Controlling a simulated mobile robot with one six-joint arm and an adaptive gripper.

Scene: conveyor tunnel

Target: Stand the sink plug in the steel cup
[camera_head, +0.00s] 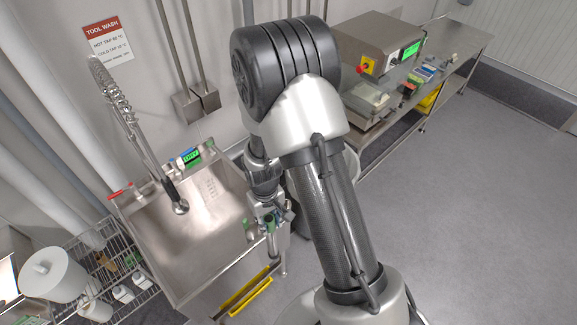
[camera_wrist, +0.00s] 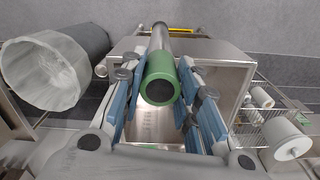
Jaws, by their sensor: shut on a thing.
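My gripper (camera_wrist: 162,88) is shut on a tube with a green end (camera_wrist: 165,72) and a dark opening, which I take to be the sink plug. A grey length of it runs away from the camera between the blue-padded fingers. In the head view my gripper (camera_head: 268,222) is at the right front edge of the steel sink (camera_head: 172,235), with a bit of green between its fingers. The sink also shows behind the tube in the wrist view (camera_wrist: 228,78). I cannot make out the steel cup in either view.
A tap (camera_head: 178,204) with a spring hose stands over the sink. A wire rack (camera_head: 130,285) with bottles and a white roll (camera_head: 50,275) is at left. A lined bin (camera_wrist: 45,75) shows in the wrist view. A steel bench (camera_head: 455,55) is at right. Open floor (camera_head: 490,190) lies at right.

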